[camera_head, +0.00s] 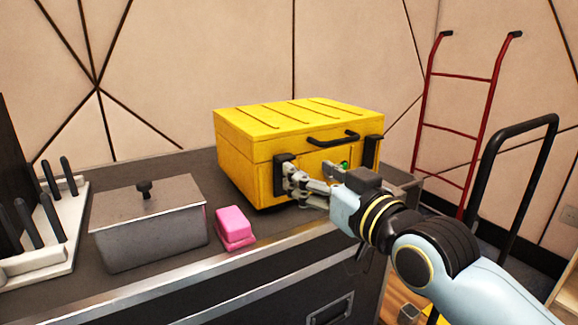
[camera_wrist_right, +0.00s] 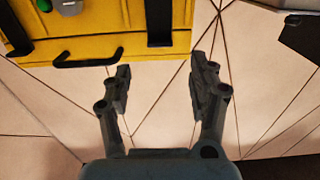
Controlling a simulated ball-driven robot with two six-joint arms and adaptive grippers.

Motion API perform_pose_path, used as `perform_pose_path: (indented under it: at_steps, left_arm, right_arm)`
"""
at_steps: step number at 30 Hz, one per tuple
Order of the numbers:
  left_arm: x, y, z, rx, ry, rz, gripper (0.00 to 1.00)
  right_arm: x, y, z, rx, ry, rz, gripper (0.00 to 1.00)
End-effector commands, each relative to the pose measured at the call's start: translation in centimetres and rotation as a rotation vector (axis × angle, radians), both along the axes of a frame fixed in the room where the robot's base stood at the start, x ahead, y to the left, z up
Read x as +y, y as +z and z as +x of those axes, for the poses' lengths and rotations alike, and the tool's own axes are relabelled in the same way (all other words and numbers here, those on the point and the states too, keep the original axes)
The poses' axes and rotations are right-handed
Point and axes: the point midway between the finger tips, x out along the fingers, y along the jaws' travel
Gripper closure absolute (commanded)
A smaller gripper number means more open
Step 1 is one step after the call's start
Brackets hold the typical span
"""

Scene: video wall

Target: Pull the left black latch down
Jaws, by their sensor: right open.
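A yellow case (camera_head: 252,158) stands on a dark flight-case top. Its left black latch (camera_head: 279,177) is on the left end of the front face, partly hidden by my right gripper (camera_head: 308,178). In the right wrist view, which shows the case upside down, that latch (camera_wrist_right: 160,22) lies ahead of the fingers and roughly between them. My right gripper (camera_wrist_right: 158,85) is open with nothing between its fingers. I cannot tell whether a finger touches the latch. The right black latch (camera_head: 373,151) is at the case's other end. My left gripper is not in view.
A black handle (camera_head: 333,140) sticks out of the case front between the latches, above a green spot (camera_head: 344,165). A grey lidded box (camera_head: 150,225) and pink blocks (camera_head: 234,228) stand left on the dark top (camera_head: 250,215). A red hand truck (camera_head: 459,128) stands behind right.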

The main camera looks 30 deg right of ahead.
Motion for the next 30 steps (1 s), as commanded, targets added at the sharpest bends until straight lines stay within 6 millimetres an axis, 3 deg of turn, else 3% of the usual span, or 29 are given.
perform_pose_path:
  at_steps: [3,10,15,23,30]
  left_arm:
    - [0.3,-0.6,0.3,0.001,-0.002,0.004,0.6]
    - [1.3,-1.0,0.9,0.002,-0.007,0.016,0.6]
    - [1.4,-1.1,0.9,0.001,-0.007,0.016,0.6]
    - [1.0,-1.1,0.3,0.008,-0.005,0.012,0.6]
    - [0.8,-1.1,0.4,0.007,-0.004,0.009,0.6]
  right_arm:
    - [0.2,-0.2,2.6,-0.001,-0.001,0.001,0.4]
    - [0.5,-0.2,6.4,0.001,-0.001,-0.001,0.4]
    - [0.6,-0.2,7.6,0.002,0.0,-0.001,0.4]
    - [0.6,-0.1,7.8,0.002,0.0,-0.001,0.4]
    - [0.6,-0.1,7.8,0.002,0.0,-0.001,0.69]
